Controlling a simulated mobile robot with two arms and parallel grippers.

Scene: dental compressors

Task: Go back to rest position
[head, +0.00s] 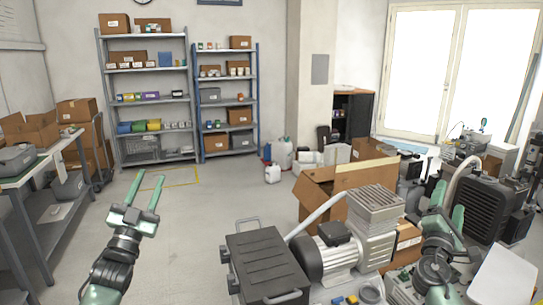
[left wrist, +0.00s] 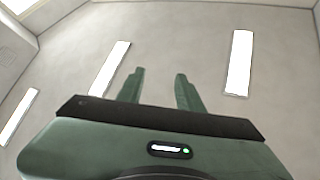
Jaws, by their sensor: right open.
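My left gripper (head: 144,183) is raised over open floor at the lower left of the head view, its two green fingers apart and pointing away from me. In the left wrist view, its fingers (left wrist: 157,72) are also spread, with nothing between them. My right gripper (head: 449,198) is at the right of the head view, beside the compressor (head: 345,250) and over the cluttered bench area. Its green fingers are apart, and I see nothing held in them.
A dark lidded case (head: 265,265) stands left of the compressor, with an open cardboard box (head: 318,200) behind. A black ribbed unit (head: 480,208) is right of my right gripper. A workbench (head: 35,172) lines the left; shelves (head: 150,80) stand at the back. The middle floor is clear.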

